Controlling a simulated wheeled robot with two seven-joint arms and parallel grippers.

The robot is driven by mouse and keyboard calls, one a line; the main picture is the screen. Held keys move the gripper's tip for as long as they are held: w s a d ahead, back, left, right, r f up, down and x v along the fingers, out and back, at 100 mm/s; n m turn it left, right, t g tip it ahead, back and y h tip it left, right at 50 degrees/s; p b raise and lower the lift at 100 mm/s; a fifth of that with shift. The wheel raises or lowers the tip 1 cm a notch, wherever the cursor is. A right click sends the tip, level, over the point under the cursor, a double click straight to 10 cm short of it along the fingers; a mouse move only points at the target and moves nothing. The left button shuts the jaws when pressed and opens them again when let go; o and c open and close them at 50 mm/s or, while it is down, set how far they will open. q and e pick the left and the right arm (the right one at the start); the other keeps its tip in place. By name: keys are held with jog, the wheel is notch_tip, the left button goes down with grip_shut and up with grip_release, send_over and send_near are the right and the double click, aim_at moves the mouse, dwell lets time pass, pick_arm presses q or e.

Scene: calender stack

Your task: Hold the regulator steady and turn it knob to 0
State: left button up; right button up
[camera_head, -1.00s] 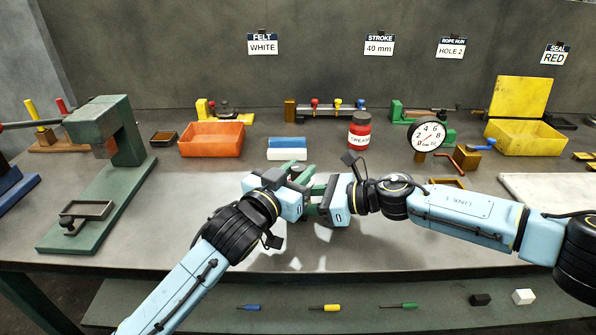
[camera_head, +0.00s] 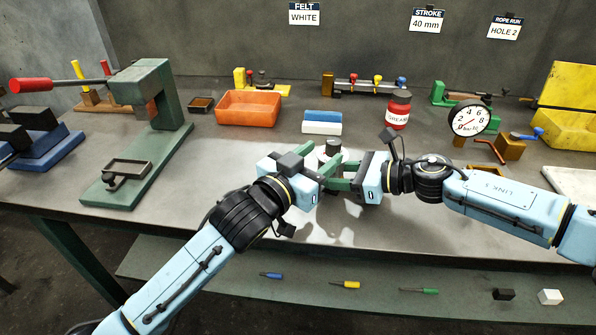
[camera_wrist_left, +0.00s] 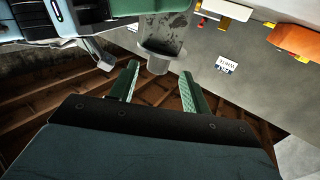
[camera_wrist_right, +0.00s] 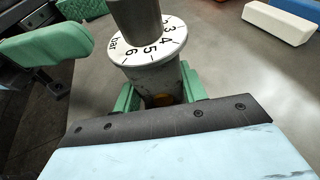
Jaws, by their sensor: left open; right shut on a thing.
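The regulator is a grey cylinder (camera_wrist_right: 155,82) with a white dial (camera_wrist_right: 150,47) reading 3, 4, 5, 6 and "bar" in the right wrist view. A darker grey knob (camera_wrist_right: 135,18) stands on top. My right gripper (camera_wrist_right: 158,92) is shut on the regulator body. The dark knob top also shows in the head view (camera_head: 333,147), above the meeting grippers. My left gripper (camera_head: 336,168) is open and comes in from the left. In the left wrist view the grey knob (camera_wrist_left: 160,45) lies just beyond and between its open fingertips (camera_wrist_left: 160,78). No zero mark is visible.
A gauge (camera_head: 467,117) and a red grease can (camera_head: 398,110) stand behind to the right. A blue and white block (camera_head: 322,122) and an orange bin (camera_head: 247,108) lie behind. A green press (camera_head: 155,95) stands left.

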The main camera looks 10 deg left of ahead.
pick_arm(q)
jog(key=v, duration=0.7)
pick_arm(e)
jog(key=o, duration=0.8)
jog(key=shift+o, duration=0.2)
